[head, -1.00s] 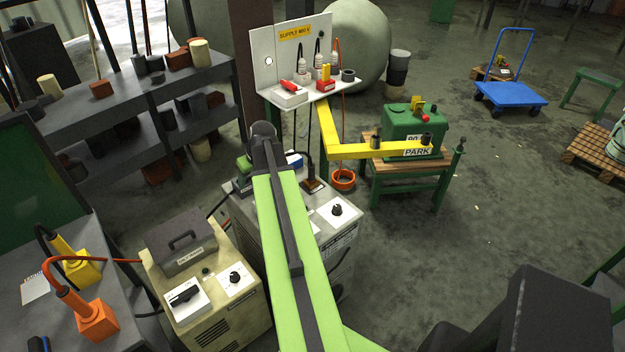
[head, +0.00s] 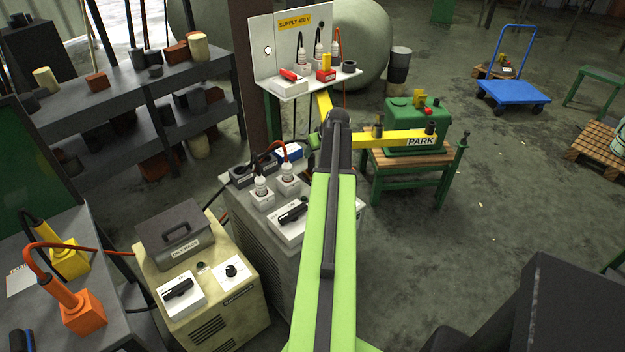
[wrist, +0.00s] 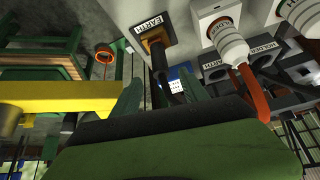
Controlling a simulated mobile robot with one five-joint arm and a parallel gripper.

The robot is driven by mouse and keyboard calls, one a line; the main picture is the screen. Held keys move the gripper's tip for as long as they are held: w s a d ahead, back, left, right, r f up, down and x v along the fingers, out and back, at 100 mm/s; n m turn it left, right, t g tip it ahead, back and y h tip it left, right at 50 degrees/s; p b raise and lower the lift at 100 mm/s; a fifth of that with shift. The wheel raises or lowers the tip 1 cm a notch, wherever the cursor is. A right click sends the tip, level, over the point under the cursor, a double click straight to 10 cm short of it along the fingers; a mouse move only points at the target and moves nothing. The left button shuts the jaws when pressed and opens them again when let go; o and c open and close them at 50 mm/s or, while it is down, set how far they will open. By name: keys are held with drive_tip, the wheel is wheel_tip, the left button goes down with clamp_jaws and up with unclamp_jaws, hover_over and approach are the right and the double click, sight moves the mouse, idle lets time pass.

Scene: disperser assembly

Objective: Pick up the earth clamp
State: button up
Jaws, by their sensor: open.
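In the wrist view a dark plate marked EARTH (wrist: 152,27) sits on the grey cabinet top. A black upright piece (wrist: 159,62) stands on it and reaches toward my gripper; I take it as the earth clamp, but its shape is not clear. My gripper (wrist: 163,92) is open, its two dark green fingers on either side of the far end of that piece. I cannot tell whether they touch it. In the head view my gripper (head: 314,142) is mostly hidden behind my arm, and the EARTH plate and black piece are hidden too.
The yellow PARK arm (head: 395,138) is close beside my gripper. White plugs with orange leads (head: 287,172) and a blue box (head: 289,152) are on the grey cabinet (head: 255,225). The supply shelf (head: 305,88) stands behind.

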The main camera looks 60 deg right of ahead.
sight(313, 155)
drive_tip(key=b+x, duration=0.1)
drive_tip(key=x, duration=0.2)
drive_tip(key=shift+s+f, duration=0.1)
drive_tip(key=shift+f, duration=0.1)
drive_tip(key=shift+w+d+f+b, duration=0.15)
drive_tip(key=shift+w+f+b, duration=0.05)
drive_tip(key=shift+w+b, duration=0.15)
drive_tip(key=b+x, duration=0.4)
drive_tip(key=x, duration=0.1)
drive_tip(key=shift+r, duration=0.15)
drive_tip(key=shift+c, duration=0.4)
clamp_jaws()
